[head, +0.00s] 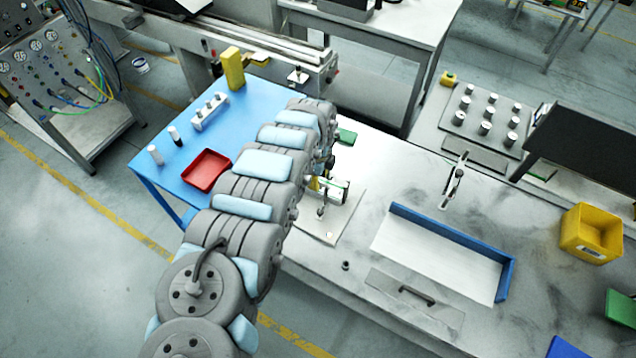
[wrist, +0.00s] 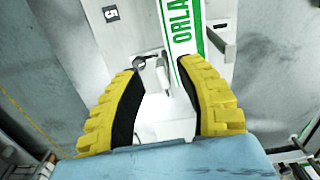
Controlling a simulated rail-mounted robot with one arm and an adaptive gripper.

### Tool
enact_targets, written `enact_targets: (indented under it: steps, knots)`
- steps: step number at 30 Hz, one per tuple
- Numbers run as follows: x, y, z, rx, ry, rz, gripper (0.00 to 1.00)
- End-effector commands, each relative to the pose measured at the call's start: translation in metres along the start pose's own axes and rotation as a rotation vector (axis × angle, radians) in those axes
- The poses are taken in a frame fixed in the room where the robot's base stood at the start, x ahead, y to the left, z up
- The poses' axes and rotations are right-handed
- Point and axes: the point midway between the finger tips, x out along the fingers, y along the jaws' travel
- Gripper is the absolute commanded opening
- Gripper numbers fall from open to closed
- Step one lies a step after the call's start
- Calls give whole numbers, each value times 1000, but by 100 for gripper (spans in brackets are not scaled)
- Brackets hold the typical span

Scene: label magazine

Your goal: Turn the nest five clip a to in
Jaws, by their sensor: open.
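The nest five plate (wrist: 115,40) shows in the wrist view with a small tag marked 5 (wrist: 110,14). A small dark and metallic clip (wrist: 140,63) with a round end sits on the plate, near the left fingertip. Beside it stands a white box with green lettering reading ORLA (wrist: 181,35). My gripper (wrist: 158,68) is open, with its yellow, black-lined fingers on either side of the clip and the box's lower end. I cannot tell if a finger touches the clip. In the head view the plate (head: 318,228) is partly hidden by my arm.
A blue table (head: 240,125) with a red tray (head: 206,170) lies left of my arm. On the grey bench to the right are a white board with a blue rim (head: 450,235), a handled plate (head: 415,297) and a yellow bin (head: 590,235).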

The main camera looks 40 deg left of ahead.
Motion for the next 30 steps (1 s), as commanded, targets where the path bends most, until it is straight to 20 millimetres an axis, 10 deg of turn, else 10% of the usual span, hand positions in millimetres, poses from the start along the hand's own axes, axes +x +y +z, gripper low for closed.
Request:
enact_targets:
  steps: [26,30]
  knots:
    - [30,0,0,0,-1,0,37]
    - [30,0,0,0,-1,0,6]
